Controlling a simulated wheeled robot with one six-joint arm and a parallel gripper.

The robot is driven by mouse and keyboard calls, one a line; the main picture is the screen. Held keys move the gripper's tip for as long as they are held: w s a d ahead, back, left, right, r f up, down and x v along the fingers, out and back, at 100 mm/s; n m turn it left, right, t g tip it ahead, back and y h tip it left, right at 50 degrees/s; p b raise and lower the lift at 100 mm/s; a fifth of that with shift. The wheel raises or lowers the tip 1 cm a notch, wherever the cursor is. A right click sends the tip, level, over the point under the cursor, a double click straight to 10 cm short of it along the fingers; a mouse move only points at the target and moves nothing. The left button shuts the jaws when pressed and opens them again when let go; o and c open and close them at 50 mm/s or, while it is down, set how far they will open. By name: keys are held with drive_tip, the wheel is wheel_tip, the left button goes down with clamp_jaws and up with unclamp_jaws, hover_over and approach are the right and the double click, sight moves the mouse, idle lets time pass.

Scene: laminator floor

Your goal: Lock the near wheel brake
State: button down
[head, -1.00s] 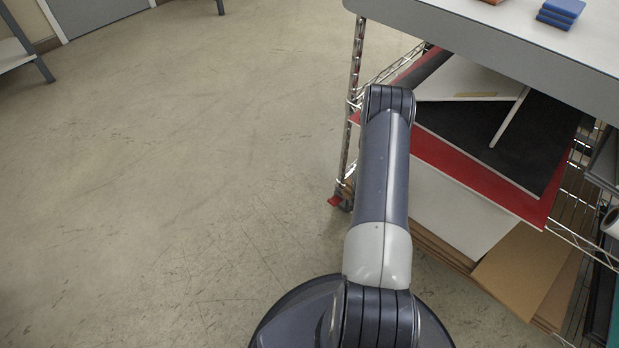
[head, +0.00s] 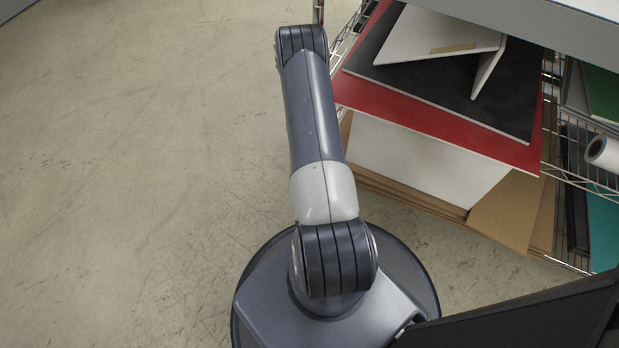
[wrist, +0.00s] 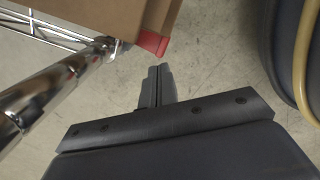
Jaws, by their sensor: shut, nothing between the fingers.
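The red brake tab (wrist: 153,43) shows in the wrist view, at the lower end of a chrome rack post (wrist: 50,90). The wheel itself cannot be made out there. My gripper (wrist: 158,72) is shut and empty, with its fingertips just below the tab in the picture. I cannot tell whether they touch it. In the head view my arm hides the gripper, the tab and the wheel.
The wire rack holds a red board (head: 430,123), a black board (head: 455,85), white sheets and brown cardboard (head: 515,212). A grey tabletop (head: 540,22) overhangs it. A white roll (head: 601,151) lies at the right. The floor (head: 130,170) at the left is clear.

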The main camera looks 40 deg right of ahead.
drive_tip(key=shift+s+d+f+b, duration=0.15)
drive_tip(key=shift+f+b, duration=0.9)
drive_tip(key=shift+f, duration=0.7)
drive_tip(key=shift+s+d+f+b, duration=0.15)
drive_tip(key=shift+f+b, duration=0.85)
drive_tip(key=shift+f, duration=0.75)
drive_tip(key=shift+w+f, duration=0.1)
